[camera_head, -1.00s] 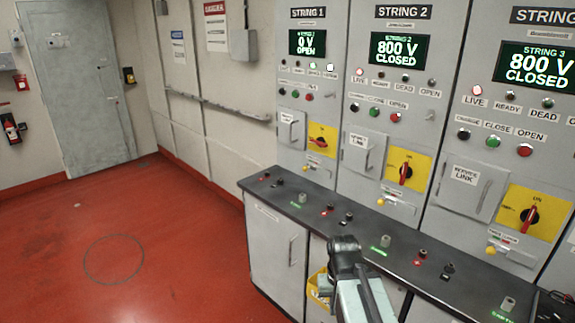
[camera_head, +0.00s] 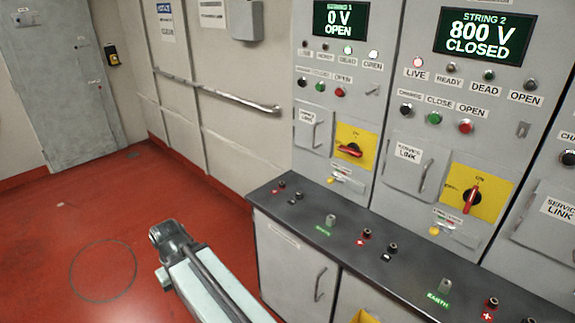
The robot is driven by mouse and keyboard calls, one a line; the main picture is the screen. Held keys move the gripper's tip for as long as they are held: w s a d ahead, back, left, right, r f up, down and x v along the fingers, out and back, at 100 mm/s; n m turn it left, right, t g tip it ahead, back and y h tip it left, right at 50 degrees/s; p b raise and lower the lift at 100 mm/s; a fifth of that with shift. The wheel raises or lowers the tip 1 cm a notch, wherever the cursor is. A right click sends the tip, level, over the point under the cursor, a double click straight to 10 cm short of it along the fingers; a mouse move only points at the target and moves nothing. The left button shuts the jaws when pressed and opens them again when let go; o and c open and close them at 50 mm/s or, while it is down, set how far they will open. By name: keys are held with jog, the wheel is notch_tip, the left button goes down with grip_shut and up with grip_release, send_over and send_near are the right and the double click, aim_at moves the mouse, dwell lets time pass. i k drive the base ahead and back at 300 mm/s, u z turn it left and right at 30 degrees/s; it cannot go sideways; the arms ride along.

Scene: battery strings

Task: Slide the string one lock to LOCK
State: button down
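The string one cabinet stands right of centre; its display (camera_head: 340,20) reads 0 V OPEN. Its DEAD lamp (camera_head: 347,50) glows green and its OPEN lamp (camera_head: 373,54) glows white. The red rotary handle (camera_head: 349,150) lies nearly level on its yellow plate. Below it is a small lock slide with a yellow knob (camera_head: 331,180), which sits at the left; its label is too small to read. My arm's dark end (camera_head: 170,240) is over the floor, left of the bench and well apart from the lock. I cannot make out gripper fingers.
A dark-topped bench (camera_head: 262,190) with several terminals runs in front of the cabinets. String two's display (camera_head: 485,37) reads 800 V CLOSED, its LIVE lamp (camera_head: 417,62) lit. A wall handrail (camera_head: 220,95) is behind. Red floor at left is clear.

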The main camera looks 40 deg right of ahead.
aim_at(329, 181)
jog(key=u, duration=0.15)
jog(key=i, duration=1.2)
jog(key=z, duration=0.15)
